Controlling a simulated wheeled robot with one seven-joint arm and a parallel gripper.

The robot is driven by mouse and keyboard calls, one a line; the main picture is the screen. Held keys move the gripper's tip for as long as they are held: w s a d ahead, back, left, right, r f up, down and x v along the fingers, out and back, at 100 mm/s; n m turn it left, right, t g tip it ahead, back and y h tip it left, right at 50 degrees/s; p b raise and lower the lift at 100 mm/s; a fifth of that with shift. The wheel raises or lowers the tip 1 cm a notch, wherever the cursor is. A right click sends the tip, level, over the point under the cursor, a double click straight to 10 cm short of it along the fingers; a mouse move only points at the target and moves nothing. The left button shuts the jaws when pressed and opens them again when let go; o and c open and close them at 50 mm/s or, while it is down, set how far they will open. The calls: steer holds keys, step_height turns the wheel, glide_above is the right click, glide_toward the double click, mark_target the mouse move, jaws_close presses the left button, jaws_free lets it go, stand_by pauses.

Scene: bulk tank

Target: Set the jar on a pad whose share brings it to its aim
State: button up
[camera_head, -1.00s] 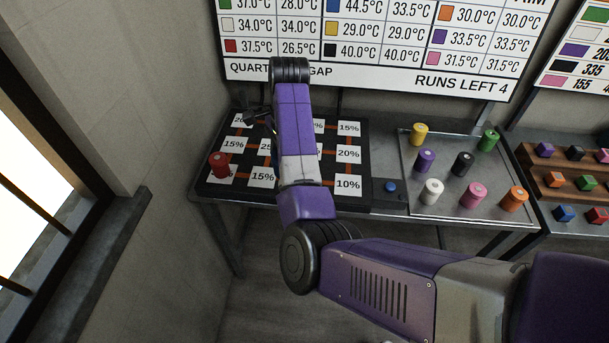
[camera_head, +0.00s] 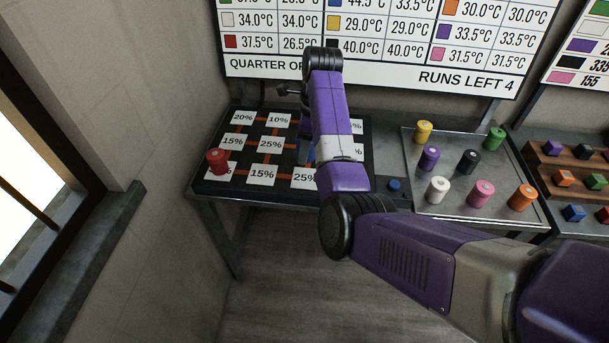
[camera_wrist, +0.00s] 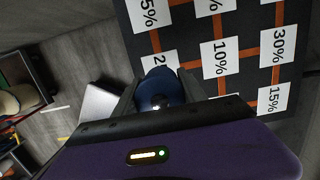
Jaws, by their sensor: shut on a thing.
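My gripper (camera_wrist: 160,80) is shut on a blue jar (camera_wrist: 158,90), which shows between its fingers in the wrist view. A sliver of the blue jar (camera_head: 306,151) also shows left of my arm in the head view; the rest and the gripper are hidden. The black pad board (camera_head: 192,188) carries white pads with shares, joined by orange lines. Visible pads include a 20% pad (camera_head: 243,118), a 25% pad (camera_head: 271,144) and a 10% pad (camera_wrist: 221,58). A red jar (camera_head: 217,161) stands at the board's left front. I cannot tell whether the blue jar touches the board.
A blue button (camera_head: 393,186) is right of the board. A metal tray (camera_head: 409,197) holds several coloured jars, and a wooden rack (camera_head: 545,164) with coloured blocks is farther right. Wall charts (camera_head: 375,75) hang behind. A window wall closes the left.

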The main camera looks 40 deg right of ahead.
mark_target(303, 177)
step_height(303, 177, down, 9)
steer(key=shift+r+p, duration=0.1)
steer(key=shift+p, duration=0.25)
steer(key=shift+f, duration=0.2)
steer(key=o, duration=1.5)
steer(key=r, duration=0.4)
steer(key=s+r, duration=0.1)
steer(key=r, duration=0.3)
steer(key=d+r+b, duration=0.1)
steer(key=r, duration=0.3)
steer(key=shift+s+r, duration=0.15)
steer(key=shift+s, duration=0.05)
